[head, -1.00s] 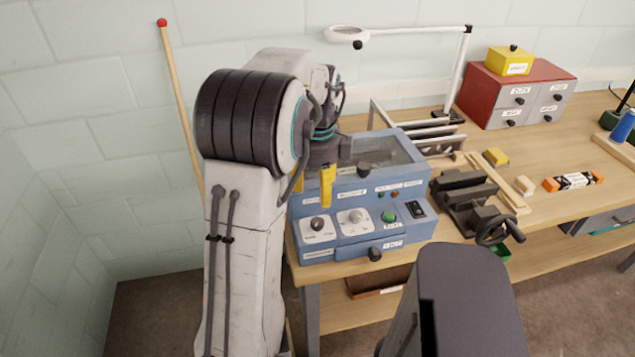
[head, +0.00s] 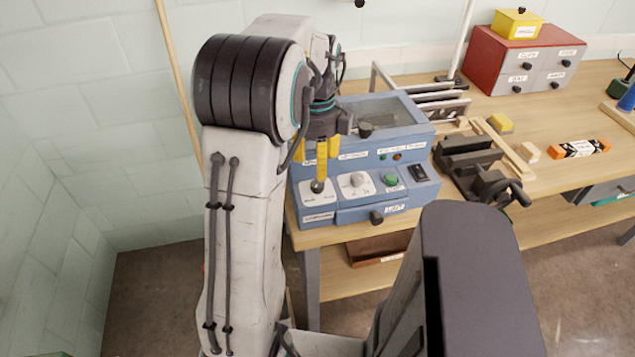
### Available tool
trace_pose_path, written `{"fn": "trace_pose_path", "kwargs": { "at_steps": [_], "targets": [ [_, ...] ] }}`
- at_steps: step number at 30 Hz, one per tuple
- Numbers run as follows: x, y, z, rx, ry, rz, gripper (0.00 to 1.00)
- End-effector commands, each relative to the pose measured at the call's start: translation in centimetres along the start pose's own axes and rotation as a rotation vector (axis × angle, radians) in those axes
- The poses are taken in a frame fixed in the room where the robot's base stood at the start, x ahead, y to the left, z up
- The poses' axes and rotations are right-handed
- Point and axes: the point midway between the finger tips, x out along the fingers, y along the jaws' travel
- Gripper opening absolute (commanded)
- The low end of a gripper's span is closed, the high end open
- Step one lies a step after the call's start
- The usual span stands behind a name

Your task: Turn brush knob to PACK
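The blue machine (head: 405,163) stands on the bench in the head view. Its sloped front panel carries a dark left knob (head: 317,187) on a white plate, a paler middle knob (head: 358,180) and a green button (head: 390,180). The plate lettering is too small to read, so I cannot tell which knob is the brush knob or where PACK lies.
A black rocker switch (head: 418,172) and a drawer knob (head: 376,218) are at the machine's right and front. A dark vise (head: 470,160) stands close to its right. A red drawer cabinet (head: 490,60) is at the back. A wooden pole (head: 178,80) leans at the wall.

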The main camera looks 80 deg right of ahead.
Motion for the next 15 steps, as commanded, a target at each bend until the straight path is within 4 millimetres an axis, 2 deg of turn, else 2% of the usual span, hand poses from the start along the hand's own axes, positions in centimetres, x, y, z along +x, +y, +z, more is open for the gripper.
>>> {"fn": "trace_pose_path", "kwargs": {
  "at_steps": [15],
  "targets": [
    [5.8,0.1,-0.1,0.003,0.002,0.003,0.56]
  ]
}}
